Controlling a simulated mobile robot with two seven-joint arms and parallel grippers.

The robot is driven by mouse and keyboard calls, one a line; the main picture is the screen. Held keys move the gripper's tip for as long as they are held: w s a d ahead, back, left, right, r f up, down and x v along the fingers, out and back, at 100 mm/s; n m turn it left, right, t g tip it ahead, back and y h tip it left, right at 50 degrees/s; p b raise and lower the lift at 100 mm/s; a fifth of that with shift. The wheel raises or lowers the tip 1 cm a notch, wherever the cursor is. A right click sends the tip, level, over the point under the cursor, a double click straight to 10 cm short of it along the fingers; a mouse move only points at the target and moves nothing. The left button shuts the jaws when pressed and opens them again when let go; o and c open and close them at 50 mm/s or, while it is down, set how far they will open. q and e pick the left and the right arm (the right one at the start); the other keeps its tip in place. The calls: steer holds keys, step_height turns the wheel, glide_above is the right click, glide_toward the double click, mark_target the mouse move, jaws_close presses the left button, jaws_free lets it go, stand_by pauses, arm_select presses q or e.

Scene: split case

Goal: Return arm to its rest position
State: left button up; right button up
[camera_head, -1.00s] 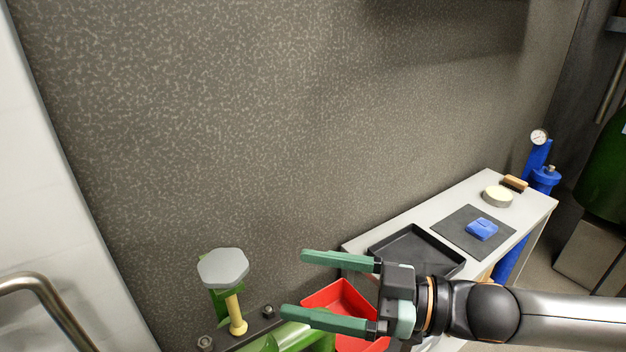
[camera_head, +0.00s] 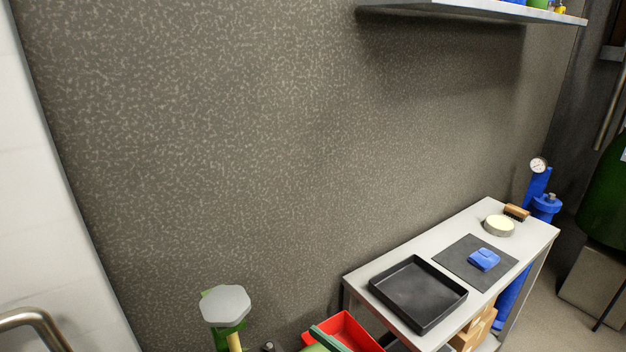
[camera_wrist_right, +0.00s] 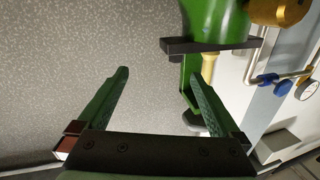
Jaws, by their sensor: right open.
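My right gripper (camera_wrist_right: 158,78) is open in the right wrist view, with nothing between its two green fingers. In the head view only a green finger (camera_head: 328,340) shows at the bottom edge, in front of the red bin (camera_head: 358,332); the rest of the arm is out of frame. The wrist view has speckled grey wall behind the left finger. The right finger overlaps a green body with a dark flange (camera_wrist_right: 212,45). My left gripper is in neither view.
A grey octagonal head on a yellow stem (camera_head: 226,306) stands at lower left. At right, a bench (camera_head: 390,265) carries a black tray (camera_head: 418,292), a blue block (camera_head: 484,260) on a dark mat and a round tin (camera_head: 498,226). A shelf (camera_head: 480,12) juts from the wall above. Space over the bench is clear.

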steer(key=s+d+f+m+g+h, duration=0.1)
steer(key=s+d+f+m+h, duration=0.1)
steer(key=d+f, duration=0.4)
steer(key=s+d+f+m+g+h, duration=0.1)
steer(key=s+d+f+h, duration=0.4)
steer(key=f, duration=0.5)
steer(key=s+d+f+m+g+h, duration=0.1)
steer(key=s+d+f+m+h, duration=0.2)
steer(key=s+d+f, duration=0.3)
step_height(320, 180, down, 3)
steer(key=shift+s+d+f+h+p, duration=0.1)
steer(key=shift+s+d+h+p, duration=0.35)
steer(key=shift+d, duration=0.2)
steer(key=shift+w, duration=0.15)
